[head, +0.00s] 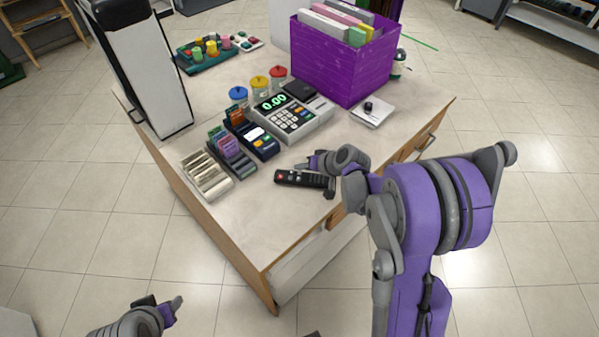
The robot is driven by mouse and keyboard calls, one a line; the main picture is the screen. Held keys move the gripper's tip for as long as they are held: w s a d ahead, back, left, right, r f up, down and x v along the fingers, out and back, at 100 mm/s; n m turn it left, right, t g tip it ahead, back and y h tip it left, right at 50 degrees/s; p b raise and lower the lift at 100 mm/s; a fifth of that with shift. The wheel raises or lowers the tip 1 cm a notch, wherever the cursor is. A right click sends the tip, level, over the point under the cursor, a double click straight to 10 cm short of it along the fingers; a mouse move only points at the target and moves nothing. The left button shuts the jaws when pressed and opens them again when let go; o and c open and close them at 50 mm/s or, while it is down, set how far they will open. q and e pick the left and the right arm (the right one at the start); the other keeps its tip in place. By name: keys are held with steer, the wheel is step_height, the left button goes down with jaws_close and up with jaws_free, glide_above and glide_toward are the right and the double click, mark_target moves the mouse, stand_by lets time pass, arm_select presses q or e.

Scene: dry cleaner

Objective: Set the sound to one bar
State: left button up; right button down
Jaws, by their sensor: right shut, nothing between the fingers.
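A black remote control (300,179) with a red button and several small buttons lies on the counter near its front edge. My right gripper (314,162) is shut and empty, just behind the remote at its upper side. I cannot tell whether its fingertips touch the remote. My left gripper (172,306) is low at the bottom left, off the counter and far from the remote. Whether its fingers are open is unclear. No sound bars can be made out in this view.
The counter (265,220) is bare in front of the remote. A cash register (290,118) showing 0.00, a card terminal (252,139) and a coin tray (206,177) stand behind and left. A purple file box (340,65) and a white pad (373,113) are farther back.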

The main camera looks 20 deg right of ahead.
steer(key=shift+f, duration=0.1)
stand_by(0.7)
steer(key=shift+f+b, duration=0.35)
steer(key=shift+b, duration=0.05)
steer(key=shift+f, duration=0.35)
stand_by(0.5)
steer(key=shift+r, duration=0.8)
steer(key=shift+r+p, duration=1.5)
steer(key=shift+r, duration=1.05)
steer(key=shift+f, duration=0.1)
